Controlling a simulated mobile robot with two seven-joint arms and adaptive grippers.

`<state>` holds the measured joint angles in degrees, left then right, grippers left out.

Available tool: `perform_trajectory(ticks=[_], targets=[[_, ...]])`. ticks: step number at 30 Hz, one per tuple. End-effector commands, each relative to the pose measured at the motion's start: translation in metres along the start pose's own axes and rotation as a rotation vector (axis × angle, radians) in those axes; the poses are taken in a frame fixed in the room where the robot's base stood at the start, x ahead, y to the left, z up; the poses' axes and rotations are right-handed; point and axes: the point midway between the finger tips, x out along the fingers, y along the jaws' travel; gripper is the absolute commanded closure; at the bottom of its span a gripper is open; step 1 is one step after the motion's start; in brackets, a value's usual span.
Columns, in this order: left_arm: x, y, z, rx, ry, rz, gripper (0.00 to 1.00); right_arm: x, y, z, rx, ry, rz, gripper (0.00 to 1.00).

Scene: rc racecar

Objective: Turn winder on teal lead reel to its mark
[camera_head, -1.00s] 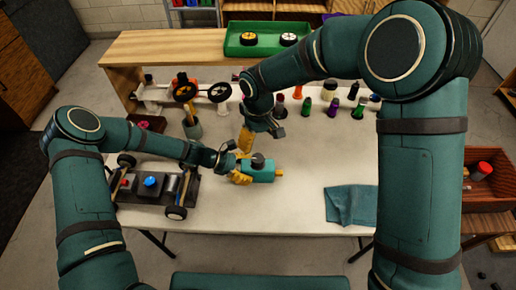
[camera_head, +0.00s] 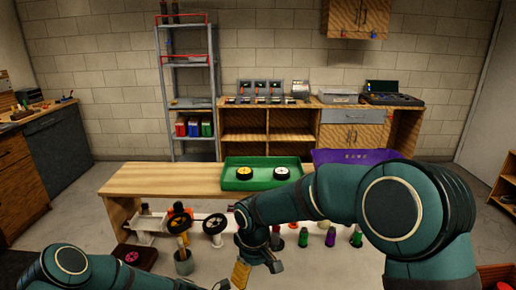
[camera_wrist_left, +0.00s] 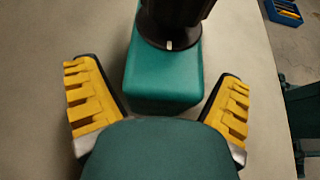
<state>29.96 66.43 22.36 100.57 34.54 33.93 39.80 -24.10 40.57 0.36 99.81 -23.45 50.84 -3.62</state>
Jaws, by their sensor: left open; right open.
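The teal lead reel (camera_wrist_left: 165,82) lies on the pale tabletop in the left wrist view, at the top middle. A black winder (camera_wrist_left: 172,18) stands on it, its top cut off by the frame edge. A small white tick shows at the winder's base. My left gripper (camera_wrist_left: 155,74) is open, with one yellow ribbed finger on each side of the reel's near end and visible gaps to it. My right gripper (camera_head: 257,270) is open at the bottom middle of the head view. The reel is out of the head view.
A green tray (camera_head: 233,182) with two wheels stands on a wooden bench (camera_head: 150,178) behind the table. Several coloured bottles, including a purple one (camera_head: 330,238), line the table's back. A grey cup (camera_head: 184,263) and a purple bin (camera_head: 350,156) are also there.

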Motion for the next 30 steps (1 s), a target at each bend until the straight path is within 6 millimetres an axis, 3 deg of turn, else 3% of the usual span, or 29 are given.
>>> perform_trajectory(ticks=[8,21,30], targets=[[-0.019,0.001,0.000,0.001,0.002,0.003,0.06,0.000,0.000,0.000,0.000,0.000,0.000,0.26],[-0.102,0.000,0.000,0.000,0.001,0.002,0.06,0.000,0.000,0.000,0.000,0.000,0.000,0.26],[-0.120,0.000,0.000,0.000,0.000,0.000,0.06,0.000,0.000,0.000,0.000,0.000,0.000,0.26]])
